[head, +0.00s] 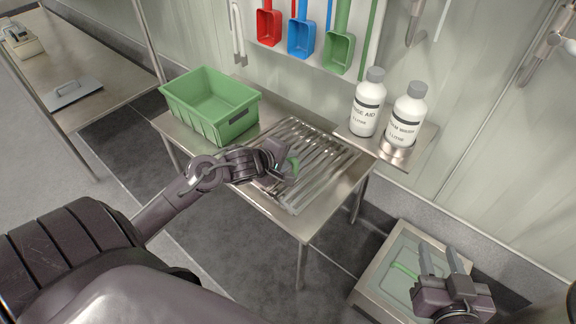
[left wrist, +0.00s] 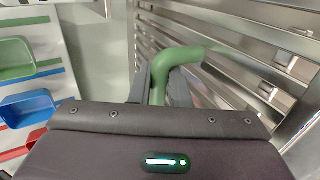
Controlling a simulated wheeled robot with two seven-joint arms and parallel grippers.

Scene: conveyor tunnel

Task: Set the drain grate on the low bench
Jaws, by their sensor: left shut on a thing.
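The drain grate (head: 318,158) is a slatted steel panel at the steel table, right of the green crate. I cannot tell whether it rests on the table or is slightly raised. My left gripper (head: 287,165) is shut on its green handle, which shows between the fingers in the left wrist view (left wrist: 180,62); the slats (left wrist: 235,75) fill the right there. A low steel bench (head: 372,291) stands at the lower right, with a pale sunken top and a green strip. My right gripper (head: 438,258) is open over it, hiding part of it.
The green crate (head: 212,107) stands on the table's back left. Two white bottles (head: 368,103) (head: 405,115) stand on a small shelf at the table's right. Red, blue and green scoops hang on the wall. Another table (head: 100,66) is at the upper left.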

